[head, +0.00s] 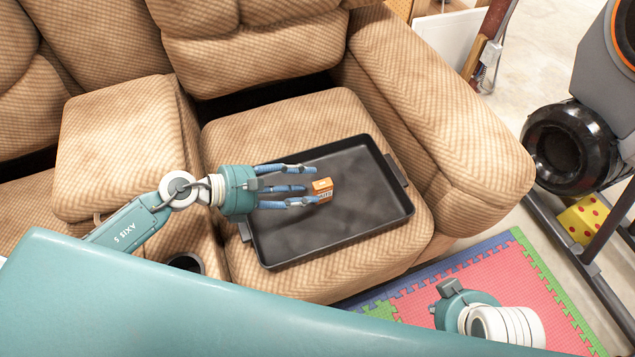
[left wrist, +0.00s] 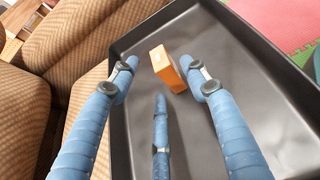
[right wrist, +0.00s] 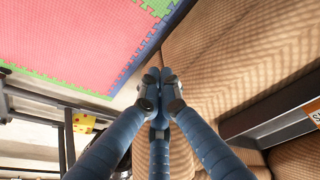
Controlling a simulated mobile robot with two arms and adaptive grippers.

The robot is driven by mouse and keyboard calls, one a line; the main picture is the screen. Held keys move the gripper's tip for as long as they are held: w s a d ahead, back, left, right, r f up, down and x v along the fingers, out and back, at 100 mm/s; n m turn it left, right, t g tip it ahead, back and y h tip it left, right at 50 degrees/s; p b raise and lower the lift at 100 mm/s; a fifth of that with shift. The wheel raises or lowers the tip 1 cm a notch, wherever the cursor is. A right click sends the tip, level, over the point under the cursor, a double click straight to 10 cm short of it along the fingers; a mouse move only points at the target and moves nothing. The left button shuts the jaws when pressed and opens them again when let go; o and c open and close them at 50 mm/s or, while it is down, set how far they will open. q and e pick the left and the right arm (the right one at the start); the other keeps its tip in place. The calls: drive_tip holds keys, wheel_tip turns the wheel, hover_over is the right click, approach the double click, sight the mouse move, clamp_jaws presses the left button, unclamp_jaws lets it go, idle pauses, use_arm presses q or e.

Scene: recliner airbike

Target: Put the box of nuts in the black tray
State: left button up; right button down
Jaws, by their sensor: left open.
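The black tray (head: 350,224) lies on the seat of a tan recliner. The small orange box of nuts (head: 322,187) is within the tray's rim, near its middle, and appears to stand on the tray floor. My left gripper (head: 312,187) is over the tray with its fingers spread and open. In the left wrist view the box (left wrist: 166,70) is just beyond and between the fingertips, with gaps on both sides. My right gripper (right wrist: 162,78) has its fingertips together, empty, away from the tray. The box (right wrist: 313,108) and tray wall (right wrist: 270,110) show at that view's right edge.
The recliner's armrest (head: 440,110) rises right of the tray. A foam mat (head: 500,285) covers the floor at the lower right. A dark exercise bike (head: 570,145) and a yellow dotted cube (head: 582,218) stand at the right.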

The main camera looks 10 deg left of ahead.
use_arm(q)
drive_tip(key=v, duration=0.6)
drive_tip(key=shift+s+a+r, duration=0.2)
